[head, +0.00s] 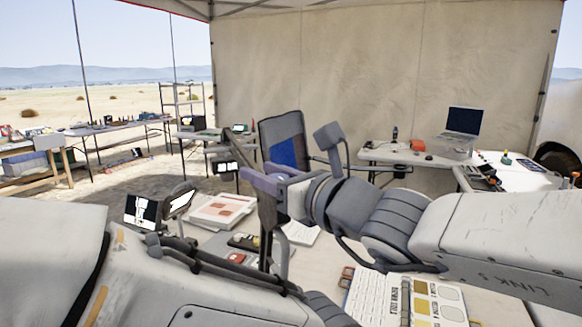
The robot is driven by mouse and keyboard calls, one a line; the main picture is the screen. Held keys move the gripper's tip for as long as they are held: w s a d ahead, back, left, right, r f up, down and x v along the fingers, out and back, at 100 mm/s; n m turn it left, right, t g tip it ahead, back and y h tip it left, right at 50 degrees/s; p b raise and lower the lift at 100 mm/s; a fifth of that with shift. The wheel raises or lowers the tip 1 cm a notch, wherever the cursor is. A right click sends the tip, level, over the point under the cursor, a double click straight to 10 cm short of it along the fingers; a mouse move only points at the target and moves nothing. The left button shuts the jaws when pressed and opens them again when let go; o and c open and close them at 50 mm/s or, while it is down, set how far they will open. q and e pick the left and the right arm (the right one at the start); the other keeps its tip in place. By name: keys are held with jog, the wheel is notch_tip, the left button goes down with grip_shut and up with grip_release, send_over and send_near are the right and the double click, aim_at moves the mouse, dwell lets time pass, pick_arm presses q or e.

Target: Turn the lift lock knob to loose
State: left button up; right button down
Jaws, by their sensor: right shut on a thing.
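My right arm comes in from the right, and its gripper (262,186) is at the upper part of a dark upright post (267,240) near the middle of the view. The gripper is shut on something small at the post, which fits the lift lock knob. The knob itself is hidden by the fingers and wrist, so I cannot tell its turn position. My left arm crosses the lower left and bottom of the view. Its gripper is not in view.
A laptop (462,121) stands on a back table. A blue-backed chair (283,140) is beyond.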

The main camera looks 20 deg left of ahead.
jog(key=n+g+p, duration=0.1)
jog(key=g, duration=0.1)
jog(key=n+g+y+p, duration=0.1)
jog(key=shift+s+r+n+g+y+p, duration=0.1)
jog(key=shift+s+n+g+y+p, duration=0.1)
jog(key=shift+n+g+y+p, duration=0.15)
jog(key=shift+s+d+n+g+h+p, duration=0.2)
jog(key=shift+s+n+g+h+p, duration=0.75)
jog(key=shift+n+g+p, duration=2.05)
jog(key=shift+s+d+n+g+h+p, duration=0.15)
jog(key=shift+s+n+g+h+p, duration=0.2)
jog(key=shift+n+g+h+p, duration=2.1)
jog(key=shift+s+d+n+g+h+p, duration=0.5)
jog(key=shift+n+g+p, duration=1.2)
jog(key=shift+g+p, duration=2.1)
jog(key=shift+s+a+g+b, duration=0.15)
jog(key=shift+a+g+b, duration=0.15)
jog(key=shift+g+b, duration=0.5)
jog(key=shift+c, duration=2.3)
grip_release()
